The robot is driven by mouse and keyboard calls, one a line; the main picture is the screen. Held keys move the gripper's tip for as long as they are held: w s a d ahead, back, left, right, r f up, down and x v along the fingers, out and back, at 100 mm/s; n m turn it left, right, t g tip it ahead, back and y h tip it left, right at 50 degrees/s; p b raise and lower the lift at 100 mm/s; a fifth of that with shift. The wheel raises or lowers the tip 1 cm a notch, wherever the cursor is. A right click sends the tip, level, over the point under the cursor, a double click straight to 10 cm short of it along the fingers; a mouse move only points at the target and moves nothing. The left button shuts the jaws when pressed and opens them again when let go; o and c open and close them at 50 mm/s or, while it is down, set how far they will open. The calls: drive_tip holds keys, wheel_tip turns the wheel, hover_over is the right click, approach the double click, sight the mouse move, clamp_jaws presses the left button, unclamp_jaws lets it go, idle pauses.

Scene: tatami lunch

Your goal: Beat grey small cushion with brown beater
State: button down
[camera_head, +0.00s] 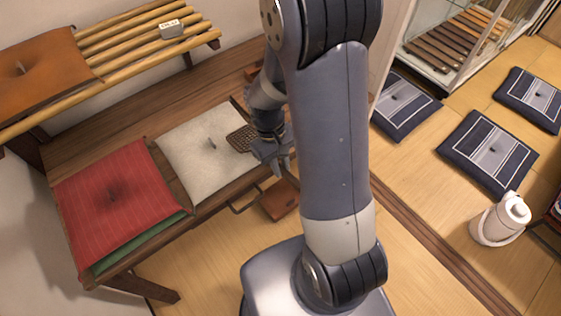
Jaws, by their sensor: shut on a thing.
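The grey small cushion (188,157) lies flat on the dark wooden bench, with a small tuft at its middle. My gripper (275,158) is at the right edge of this cushion, shut on the brown beater (240,138). The beater's woven head points left, over the right part of the cushion. I cannot tell whether the head touches the cushion. My gripper and arm hide the beater's handle.
A red cushion (110,205) lies left of the grey one, over a green one (140,243). A slatted rack (130,45) holds an orange cushion (40,70) behind. A brown block (281,201) lies below the bench front. Dark cushions (488,152) and a white pot (500,222) stand right.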

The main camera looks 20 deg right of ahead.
wheel_tip(320, 180, up, 9)
drive_tip(key=p, duration=0.7)
drive_tip(key=shift+r, duration=0.2)
drive_tip(key=s+a+n+b, duration=0.1)
drive_tip(key=s+a, duration=0.3)
drive_tip(key=a, duration=1)
drive_tip(key=shift+a+f+h, duration=0.15)
drive_tip(key=shift+a+h, duration=0.05)
drive_tip(key=shift+h, duration=0.1)
drive_tip(key=shift+s, duration=0.1)
